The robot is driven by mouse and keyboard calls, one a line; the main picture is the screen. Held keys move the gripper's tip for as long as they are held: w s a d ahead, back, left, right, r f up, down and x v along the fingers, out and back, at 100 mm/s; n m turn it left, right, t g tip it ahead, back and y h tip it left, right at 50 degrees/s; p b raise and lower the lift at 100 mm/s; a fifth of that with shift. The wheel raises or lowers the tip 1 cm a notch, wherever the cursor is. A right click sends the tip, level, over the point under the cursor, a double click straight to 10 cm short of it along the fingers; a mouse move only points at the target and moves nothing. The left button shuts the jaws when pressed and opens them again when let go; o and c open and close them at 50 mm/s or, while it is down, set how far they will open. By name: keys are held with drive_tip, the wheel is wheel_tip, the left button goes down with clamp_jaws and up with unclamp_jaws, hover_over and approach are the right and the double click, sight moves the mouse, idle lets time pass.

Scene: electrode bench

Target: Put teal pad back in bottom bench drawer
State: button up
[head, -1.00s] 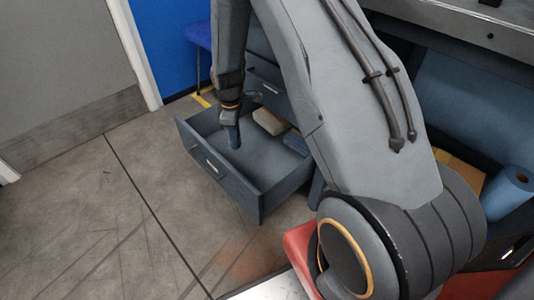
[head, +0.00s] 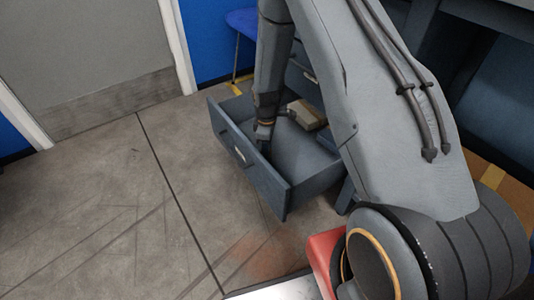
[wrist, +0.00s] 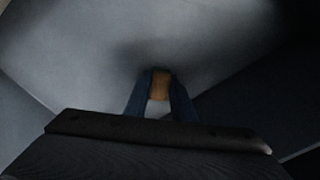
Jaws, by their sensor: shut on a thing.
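The bottom bench drawer (head: 232,148) stands pulled open in the head view, its pale handle facing the front left. My gripper (head: 265,146) points down inside the drawer, near its front panel. In the wrist view my gripper (wrist: 159,92) has two dark blue fingers shut on a small tan-brown piece (wrist: 160,84), with the pale drawer floor below. I cannot tell from its colour whether this piece is the teal pad. No clearly teal face shows, and whether it touches the floor is unclear.
A tan block (head: 309,114) lies at the drawer's back, and a blue flat thing (head: 326,145) lies beside it, partly behind my arm. A closed drawer is above. A blue chair (head: 241,20) stands behind. Floor left of the drawer is clear.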

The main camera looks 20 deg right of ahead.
drive_tip(key=shift+f, duration=0.35)
drive_tip(key=shift+f, duration=0.15)
drive_tip(key=o, duration=1)
wheel_tip(320, 180, up, 12)
drive_tip(key=p, duration=0.4)
drive_tip(key=shift+r, duration=0.2)
